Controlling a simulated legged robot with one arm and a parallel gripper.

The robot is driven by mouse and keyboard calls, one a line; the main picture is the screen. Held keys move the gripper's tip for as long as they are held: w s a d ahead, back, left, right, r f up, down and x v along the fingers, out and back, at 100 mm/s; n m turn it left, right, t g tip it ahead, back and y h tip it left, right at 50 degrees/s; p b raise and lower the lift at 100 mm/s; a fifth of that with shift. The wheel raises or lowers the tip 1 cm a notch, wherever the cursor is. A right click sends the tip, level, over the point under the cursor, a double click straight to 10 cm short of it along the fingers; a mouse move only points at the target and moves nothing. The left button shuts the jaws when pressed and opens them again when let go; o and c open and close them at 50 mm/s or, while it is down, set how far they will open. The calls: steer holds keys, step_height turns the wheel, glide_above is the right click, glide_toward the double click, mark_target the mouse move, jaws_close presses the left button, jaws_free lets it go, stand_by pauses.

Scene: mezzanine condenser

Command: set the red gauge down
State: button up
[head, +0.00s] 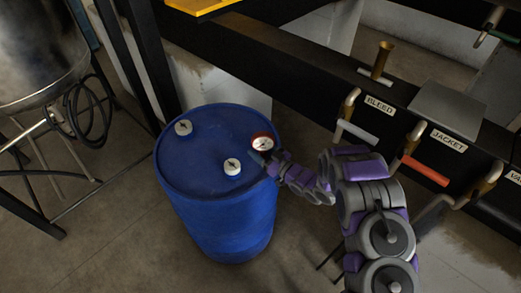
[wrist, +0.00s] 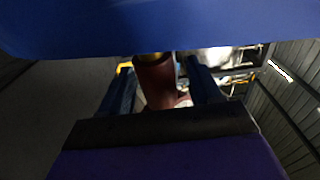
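The red gauge (head: 262,143) has a white dial and sits at the right part of the blue drum's lid (head: 205,150), dial facing up. My gripper (head: 266,158) is beside it at the drum's rim. In the wrist view the gauge's dark red body (wrist: 155,82) lies between my two blue fingers (wrist: 162,85), with a gap showing on each side. Its brass end meets the blue drum surface (wrist: 150,25). The fingers look open around the gauge, not pressed on it.
Two white gauges, one at the back left (head: 184,128) and one at the front (head: 232,167), stand on the same lid. Right of the drum, a dark beam carries valve handles labelled BLEED (head: 379,104) and JACKET (head: 448,138). A steel tank (head: 40,50) stands left.

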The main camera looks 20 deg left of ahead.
steer(key=shift+r, duration=0.15)
steer(key=r+p+v, duration=0.1)
steer(key=v, duration=1.1)
steer(key=g+h+p, duration=0.2)
steer(key=h+p, duration=0.2)
glide_toward(265, 155)
steer(key=b+x, duration=0.1)
steer(key=x, duration=0.4)
steer(key=shift+a+f, duration=0.15)
steer(key=shift+f, duration=0.15)
steer(key=shift+t, duration=0.4)
steer(key=shift+b+x, duration=0.6)
steer(key=shift+x, duration=2.55)
steer(key=shift+w+r, duration=0.15)
jaws_close()
